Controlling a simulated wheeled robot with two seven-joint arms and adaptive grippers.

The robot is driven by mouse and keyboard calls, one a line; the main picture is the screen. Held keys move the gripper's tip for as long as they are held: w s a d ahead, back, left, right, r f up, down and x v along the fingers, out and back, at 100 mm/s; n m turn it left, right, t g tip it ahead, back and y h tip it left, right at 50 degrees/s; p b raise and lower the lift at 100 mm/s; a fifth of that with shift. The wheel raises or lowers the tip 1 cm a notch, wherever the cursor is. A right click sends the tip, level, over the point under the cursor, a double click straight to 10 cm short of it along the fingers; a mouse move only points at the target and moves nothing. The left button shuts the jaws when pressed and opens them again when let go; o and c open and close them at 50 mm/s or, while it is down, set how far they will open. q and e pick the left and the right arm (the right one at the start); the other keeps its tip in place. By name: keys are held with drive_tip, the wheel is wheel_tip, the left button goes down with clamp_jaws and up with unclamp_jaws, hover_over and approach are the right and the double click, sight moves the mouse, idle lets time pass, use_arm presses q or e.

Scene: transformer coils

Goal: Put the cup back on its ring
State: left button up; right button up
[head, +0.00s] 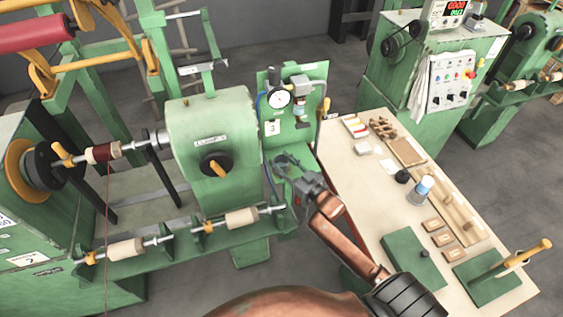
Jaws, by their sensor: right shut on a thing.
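My right gripper (284,163) is in front of the green panel (317,74), below its round dial gauge (279,97). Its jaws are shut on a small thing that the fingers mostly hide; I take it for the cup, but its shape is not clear. A grey fitting (299,82) with a pale lower part (299,107) is fixed to the panel above and right of the gripper. The ring cannot be told apart at this size. My left gripper is out of view.
A green winding machine (212,130) with spools stands left of the panel. The pale workbench (350,175) on the right carries a blue-topped container (424,187), wooden blocks (433,225) and a green plate (408,262). The bench's near left part is bare.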

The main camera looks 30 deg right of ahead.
drive_tip(key=o, duration=1.3)
drive_tip(key=shift+f, duration=0.1)
drive_tip(key=s, duration=0.4)
drive_tip(key=s+d, duration=0.1)
drive_tip(key=s, duration=0.3)
drive_tip(key=s+d, duration=0.1)
drive_tip(key=s, duration=0.3)
